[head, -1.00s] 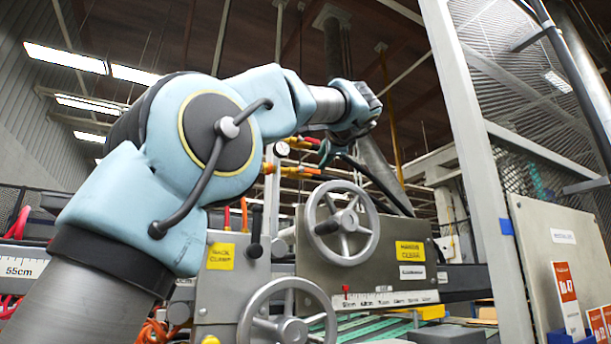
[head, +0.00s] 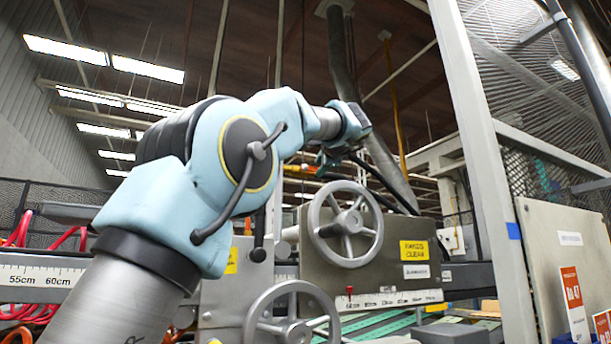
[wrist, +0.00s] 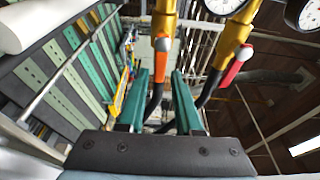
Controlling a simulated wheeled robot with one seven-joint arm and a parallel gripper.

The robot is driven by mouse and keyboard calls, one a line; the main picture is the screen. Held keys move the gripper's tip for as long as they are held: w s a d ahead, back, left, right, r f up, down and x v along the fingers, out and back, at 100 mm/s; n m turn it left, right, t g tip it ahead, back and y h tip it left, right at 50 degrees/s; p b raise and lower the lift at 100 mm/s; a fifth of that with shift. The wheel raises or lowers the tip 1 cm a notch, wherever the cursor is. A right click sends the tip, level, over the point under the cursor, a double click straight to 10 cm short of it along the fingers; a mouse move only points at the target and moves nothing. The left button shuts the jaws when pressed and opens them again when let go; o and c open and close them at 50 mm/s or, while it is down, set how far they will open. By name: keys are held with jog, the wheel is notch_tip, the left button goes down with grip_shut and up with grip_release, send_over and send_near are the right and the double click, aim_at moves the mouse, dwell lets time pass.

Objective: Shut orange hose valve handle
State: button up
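In the wrist view an orange valve handle (wrist: 161,61) hangs down along a yellow pipe (wrist: 164,20). A dark hose runs down below it. My gripper (wrist: 160,76) is open, its two green fingers apart with nothing clamped between them. The orange handle appears in line with the gap, at or just beyond the fingertips; I cannot tell whether it touches them. In the head view my gripper (head: 326,158) is small and partly hidden by my wrist, and I cannot make out the orange handle there.
A red handle (wrist: 236,66) on a second yellow pipe (wrist: 233,38) is right of the orange one. A gauge (wrist: 229,5) sits above. In the head view a handwheel (head: 345,223) and a grey cabinet (head: 555,240) are near my arm. A lower handwheel (head: 292,318) stands in front.

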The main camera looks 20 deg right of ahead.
jog(key=m+p, duration=0.3)
jog(key=p, duration=0.1)
jog(key=w+f+m+g+y+p, duration=0.1)
jog(key=m+p, duration=0.2)
jog(key=p, duration=0.1)
jog(key=w+a+f+m+g+p, duration=0.1)
jog(key=m+p, duration=0.2)
jog(key=p, duration=0.1)
jog(key=shift+f+y, duration=0.2)
jog(key=shift+y, duration=0.1)
jog(key=shift+a+f+m+y+p, duration=0.2)
jog(key=shift+a+m+y+p, duration=0.1)
jog(key=shift+m+p, duration=0.65)
jog(key=s+r+m+y, duration=0.1)
jog(key=s+m+y, duration=0.1)
jog(key=s+m, duration=0.3)
jog(key=s+a, duration=0.1)
jog(key=s, duration=0.3)
jog(key=shift+r+g, duration=0.25)
jog(key=shift+g, duration=0.05)
dwell(0.7)
dwell(0.5)
